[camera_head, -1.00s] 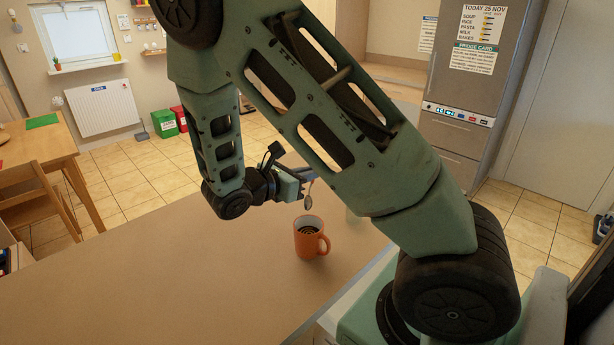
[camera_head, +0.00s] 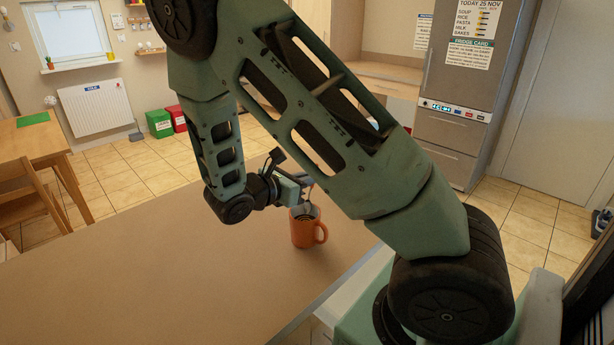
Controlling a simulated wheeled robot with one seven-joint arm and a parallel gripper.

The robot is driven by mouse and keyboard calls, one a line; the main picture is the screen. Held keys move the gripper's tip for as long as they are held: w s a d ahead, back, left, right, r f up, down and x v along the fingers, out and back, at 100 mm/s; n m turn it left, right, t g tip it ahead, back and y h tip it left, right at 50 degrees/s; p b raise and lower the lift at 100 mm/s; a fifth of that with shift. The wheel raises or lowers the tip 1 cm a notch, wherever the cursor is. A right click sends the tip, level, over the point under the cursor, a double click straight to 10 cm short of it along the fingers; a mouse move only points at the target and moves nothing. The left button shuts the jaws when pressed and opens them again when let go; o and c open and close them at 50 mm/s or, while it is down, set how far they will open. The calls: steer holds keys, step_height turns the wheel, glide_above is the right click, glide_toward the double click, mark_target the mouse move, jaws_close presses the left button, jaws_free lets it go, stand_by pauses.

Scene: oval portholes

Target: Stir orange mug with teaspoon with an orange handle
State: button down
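The orange mug (camera_head: 303,234) stands upright on the tan counter, its handle to the right, with dark contents inside. My gripper (camera_head: 308,184) is just above the mug's far rim, partly behind my own arm. It appears shut on the teaspoon (camera_head: 308,205), which hangs down with its lower end at or inside the mug's opening. Only a small metal part of the spoon shows. Its handle is hidden, so I cannot see its colour. I cannot tell whether the spoon touches the mug.
The counter (camera_head: 180,270) is clear to the left and in front of the mug. Its right edge runs close past the mug. A wooden table (camera_head: 35,140) and chair (camera_head: 30,195) stand far left. A fridge (camera_head: 460,110) is behind on the right.

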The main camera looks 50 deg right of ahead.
mark_target(308, 201)
steer(key=shift+a+f+b, duration=0.2)
steer(key=shift+f+b, duration=0.4)
steer(key=shift+f, duration=0.45)
steer(key=shift+a+f+b, duration=0.25)
steer(key=shift+f+b, duration=0.35)
steer(key=shift+f, duration=0.5)
steer(key=shift+a+f+b, duration=0.2)
steer(key=shift+f+b, duration=0.4)
steer(key=shift+f, duration=0.45)
